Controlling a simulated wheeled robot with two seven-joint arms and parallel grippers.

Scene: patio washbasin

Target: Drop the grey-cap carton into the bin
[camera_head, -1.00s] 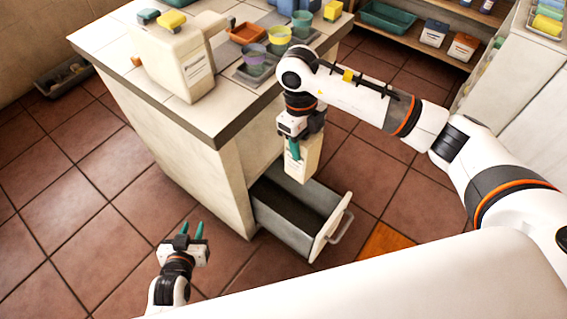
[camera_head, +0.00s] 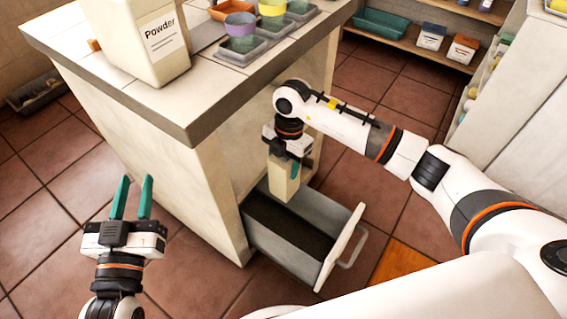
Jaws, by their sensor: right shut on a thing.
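My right gripper (camera_head: 287,155) is shut on the cream carton (camera_head: 284,180) and holds it upright, hanging over the far end of the open drawer bin (camera_head: 262,233). The carton's cap is hidden by the gripper. The bin is a grey pull-out drawer with a dark inside and a white front with a handle; it looks empty where I can see in. I cannot tell whether the carton's bottom is below the bin's rim. My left gripper (camera_head: 132,197) is open and empty, with teal fingers pointing up, left of the cabinet.
A tiled counter (camera_head: 120,88) stands above the bin, with a large jug labelled Powder (camera_head: 140,45) near its edge. Coloured cups (camera_head: 240,24) in trays stand behind it. A low shelf (camera_head: 400,35) with a teal tub is at the back.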

